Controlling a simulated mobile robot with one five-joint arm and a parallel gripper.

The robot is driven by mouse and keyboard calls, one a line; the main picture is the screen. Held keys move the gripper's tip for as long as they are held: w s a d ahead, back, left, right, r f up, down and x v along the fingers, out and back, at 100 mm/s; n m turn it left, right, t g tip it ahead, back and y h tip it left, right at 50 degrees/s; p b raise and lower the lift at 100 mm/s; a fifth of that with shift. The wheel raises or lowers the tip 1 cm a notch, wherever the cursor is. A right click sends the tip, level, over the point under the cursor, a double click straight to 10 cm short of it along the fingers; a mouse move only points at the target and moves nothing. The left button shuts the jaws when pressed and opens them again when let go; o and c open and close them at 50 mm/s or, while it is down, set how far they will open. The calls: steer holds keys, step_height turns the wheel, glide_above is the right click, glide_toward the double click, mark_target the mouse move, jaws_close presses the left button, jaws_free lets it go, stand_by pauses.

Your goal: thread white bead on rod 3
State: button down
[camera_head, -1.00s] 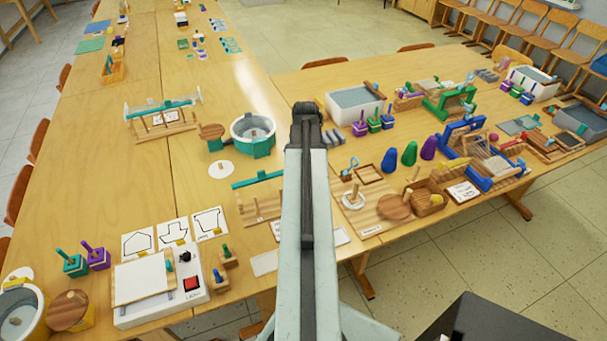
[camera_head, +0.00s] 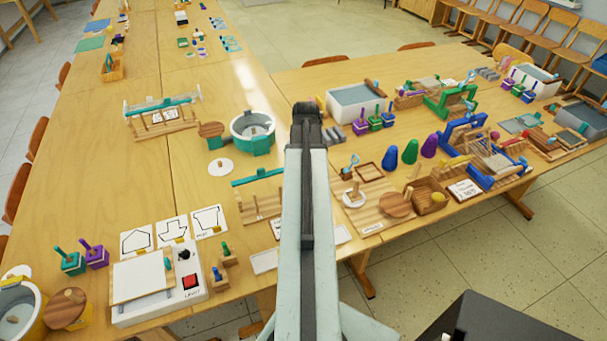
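My arm rises up the middle of the view and ends in a dark end piece (camera_head: 306,118). No fingers can be made out there, so I cannot tell whether my gripper is open or shut, or whether it holds anything. I cannot make out a white bead or a rod marked 3 at this size. Small blocks with upright rods stand in several places: a teal one (camera_head: 70,264) and a purple one (camera_head: 96,257) at the front left, and a purple and green group (camera_head: 374,124) right of my arm. My arm hides part of the table.
A white box with a red button (camera_head: 191,282) and outline cards (camera_head: 173,231) lie at the front left. A round teal-rimmed pot (camera_head: 252,141) stands left of my arm. A grey-filled tray (camera_head: 355,102) and wooden boards (camera_head: 380,212) are to its right. Open floor (camera_head: 420,260) lies at the lower right.

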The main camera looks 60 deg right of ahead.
steer(key=shift+f+b, duration=0.45)
steer(key=shift+b, duration=0.05)
stand_by(0.5)
steer(key=c, duration=0.9)
jaws_free()
steer(key=shift+c, duration=0.2)
steer(key=shift+r, duration=0.1)
step_height(320, 180, up, 8)
steer(key=p, duration=0.8)
steer(key=shift+f, duration=0.2)
